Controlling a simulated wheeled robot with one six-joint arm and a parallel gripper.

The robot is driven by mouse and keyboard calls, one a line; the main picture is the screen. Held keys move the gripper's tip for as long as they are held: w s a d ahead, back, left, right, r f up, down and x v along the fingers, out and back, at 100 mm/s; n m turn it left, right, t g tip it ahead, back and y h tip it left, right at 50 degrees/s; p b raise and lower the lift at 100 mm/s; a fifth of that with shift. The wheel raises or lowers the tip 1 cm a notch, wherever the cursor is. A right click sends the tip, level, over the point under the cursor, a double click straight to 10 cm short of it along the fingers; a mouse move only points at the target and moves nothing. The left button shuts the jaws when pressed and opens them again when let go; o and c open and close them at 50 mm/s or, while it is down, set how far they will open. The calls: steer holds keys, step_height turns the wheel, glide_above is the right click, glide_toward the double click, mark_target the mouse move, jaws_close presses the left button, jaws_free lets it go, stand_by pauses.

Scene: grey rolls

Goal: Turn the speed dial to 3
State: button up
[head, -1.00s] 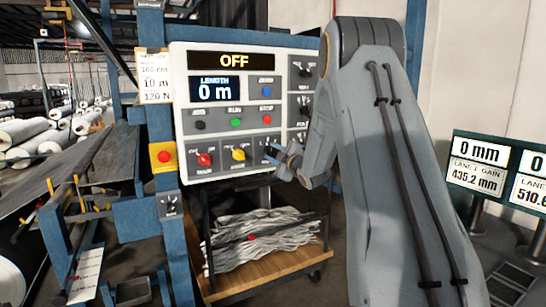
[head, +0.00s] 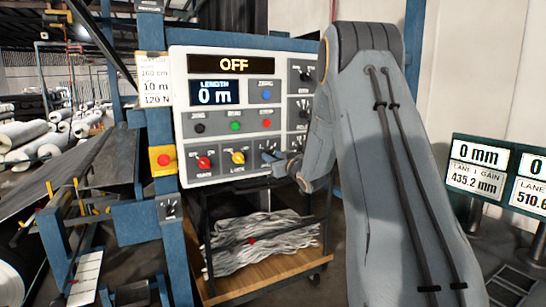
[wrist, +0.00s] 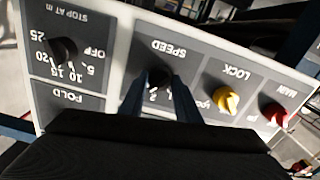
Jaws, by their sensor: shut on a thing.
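The speed dial (wrist: 158,77) is a black knob on the dark SPEED plate (wrist: 172,55) of the control panel, seen upside down in the wrist view. My gripper (wrist: 160,90) has its two blue fingers around the knob and is shut on it. The fingers and wrist cover most of the dial's scale; a "2" shows beside the left finger, and I cannot tell where the pointer stands. In the head view my gripper (head: 272,160) reaches the lower row of the panel from the right, hiding the dial.
The yellow LOCK knob (wrist: 226,100) and red MAIN knob (wrist: 275,114) sit beside the speed plate. The black STOP AT dial (wrist: 63,51) is on the other side. The display (head: 233,65) reads OFF. A cart (head: 265,270) with grey material stands below.

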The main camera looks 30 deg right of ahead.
steer(key=shift+m, duration=0.8)
steer(key=o, duration=1.1)
steer(key=shift+s, duration=0.1)
steer(key=s+b, duration=0.1)
steer(key=s, duration=0.3)
steer(key=s+b, duration=0.1)
steer(key=s, duration=0.2)
steer(key=shift+s+d, duration=0.2)
steer(key=shift+s, duration=0.15)
